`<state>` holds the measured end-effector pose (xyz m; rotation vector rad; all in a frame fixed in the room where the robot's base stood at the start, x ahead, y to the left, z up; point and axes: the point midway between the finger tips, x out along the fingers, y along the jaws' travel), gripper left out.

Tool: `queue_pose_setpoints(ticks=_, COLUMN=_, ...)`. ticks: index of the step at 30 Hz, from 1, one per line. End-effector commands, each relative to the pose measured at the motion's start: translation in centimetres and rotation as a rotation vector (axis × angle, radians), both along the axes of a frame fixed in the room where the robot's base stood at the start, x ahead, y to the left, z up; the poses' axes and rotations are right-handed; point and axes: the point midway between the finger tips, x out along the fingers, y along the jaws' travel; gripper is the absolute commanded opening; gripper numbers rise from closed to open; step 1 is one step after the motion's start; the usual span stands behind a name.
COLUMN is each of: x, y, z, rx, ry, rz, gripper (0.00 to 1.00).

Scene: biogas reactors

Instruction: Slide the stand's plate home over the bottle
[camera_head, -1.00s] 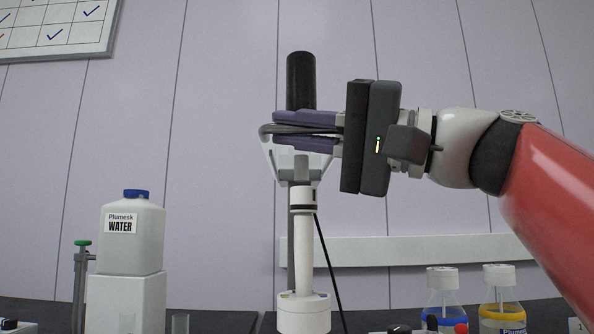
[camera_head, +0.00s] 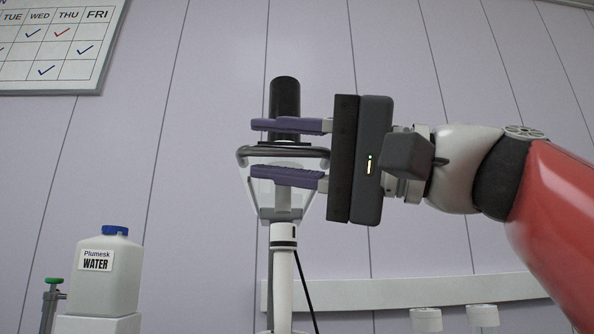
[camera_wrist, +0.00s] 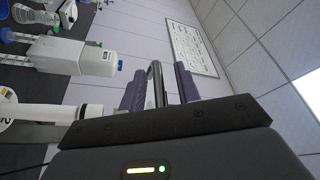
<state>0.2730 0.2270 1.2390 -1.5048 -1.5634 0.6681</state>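The stand's carriage (camera_head: 276,205), a pale bracket with a grey bar handle (camera_head: 244,156), stands mid-view under a black cylinder (camera_head: 285,97). A white tube (camera_head: 283,262) with a black band hangs below it. My gripper (camera_head: 288,150) is open, one purple finger above the bar and one below, with visible gaps. In the wrist view the bar (camera_wrist: 156,86) shows between the spread fingers. I cannot clearly make out the plate. The task's bottle cannot be identified here; the tube's lower end is cut off by the frame.
A water jug (camera_head: 109,272) stands on a white block (camera_head: 98,324) at lower left, beside a green-topped post (camera_head: 54,295). Two white caps (camera_head: 426,319) show at lower right. A pale rail (camera_head: 400,290) runs along the panelled wall. A calendar (camera_head: 50,45) hangs upper left.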

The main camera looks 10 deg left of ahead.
Motion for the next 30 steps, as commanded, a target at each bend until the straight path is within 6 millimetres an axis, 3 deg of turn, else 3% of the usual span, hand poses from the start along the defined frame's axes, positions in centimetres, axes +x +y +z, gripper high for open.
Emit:
queue_pose_setpoints(ticks=8, x=0.1, y=-0.8, z=-0.2, rx=0.001, ry=0.001, rz=-0.003, gripper=0.32)
queue_pose_setpoints(ticks=21, x=-0.6, y=-7.1, z=-1.5, rx=0.0, ry=0.0, rz=-0.001, gripper=0.32)
queue_pose_setpoints(ticks=30, x=-0.7, y=-7.6, z=-1.6, rx=0.001, ry=0.0, rz=0.001, gripper=0.32)
